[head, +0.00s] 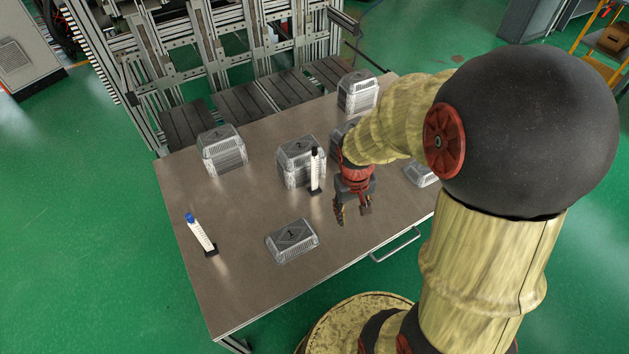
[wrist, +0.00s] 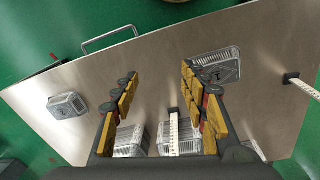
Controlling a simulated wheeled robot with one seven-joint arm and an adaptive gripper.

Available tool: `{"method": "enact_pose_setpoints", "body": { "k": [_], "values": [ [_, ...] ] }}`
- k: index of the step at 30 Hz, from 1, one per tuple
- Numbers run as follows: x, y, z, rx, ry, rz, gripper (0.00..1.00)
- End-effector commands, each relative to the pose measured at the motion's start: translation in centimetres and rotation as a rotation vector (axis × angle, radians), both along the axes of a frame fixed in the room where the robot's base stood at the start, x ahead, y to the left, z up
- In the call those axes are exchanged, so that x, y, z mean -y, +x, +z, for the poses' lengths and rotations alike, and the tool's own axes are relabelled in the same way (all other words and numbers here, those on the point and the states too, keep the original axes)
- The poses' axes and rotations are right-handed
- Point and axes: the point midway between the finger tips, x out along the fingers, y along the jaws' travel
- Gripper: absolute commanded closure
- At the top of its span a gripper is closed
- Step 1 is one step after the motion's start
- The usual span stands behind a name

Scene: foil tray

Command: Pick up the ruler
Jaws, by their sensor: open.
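Two white upright strips on small black bases stand on the table, and either could be the ruler. One has a black top (head: 315,168) and stands just in front of a foil stack; in the wrist view, it shows tick-like marks (wrist: 174,133) and lies between the lines of my fingers. The other has a blue top (head: 200,233) and stands near the table's left edge; it also shows at the right in the wrist view (wrist: 304,87). My gripper (head: 353,212) is open and empty, pointing down above the table, right of the black-topped strip. Its fingers (wrist: 158,75) are spread apart.
A foil tray marked 1 (head: 292,241) lies near the front edge. Foil stacks stand behind, at the left (head: 222,152), middle (head: 296,160) and back right (head: 357,94). Another tray (head: 420,174) is partly hidden by my arm. The table (head: 240,285) has clear room at front left.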

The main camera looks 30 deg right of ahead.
Motion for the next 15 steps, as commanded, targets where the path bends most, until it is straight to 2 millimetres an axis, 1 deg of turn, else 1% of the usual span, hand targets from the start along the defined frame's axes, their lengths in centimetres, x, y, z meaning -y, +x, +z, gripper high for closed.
{"method": "enact_pose_setpoints", "body": {
  "k": [1, 5, 6, 8, 9, 12, 14, 15],
  "values": [
    [1.4, 0.6, -2.8, -0.005, -0.003, -0.005, 0.56],
    [4.4, 2.8, -9.4, 0.042, -0.017, 0.007, 0.56],
    [5.2, 3.5, -11.5, 0.064, -0.019, 0.014, 0.56],
    [6.2, 4.6, -14.6, 0.111, -0.023, 0.029, 0.56],
    [6.8, 5.4, -16.7, 0.147, -0.024, 0.039, 0.56],
    [7.6, 7.6, -21.0, 0.261, -0.025, 0.072, 0.56],
    [7.7, 9.1, -22.9, 0.342, -0.024, 0.095, 0.56],
    [7.6, 10.2, -23.8, 0.400, -0.023, 0.110, 0.56]
  ]
}}
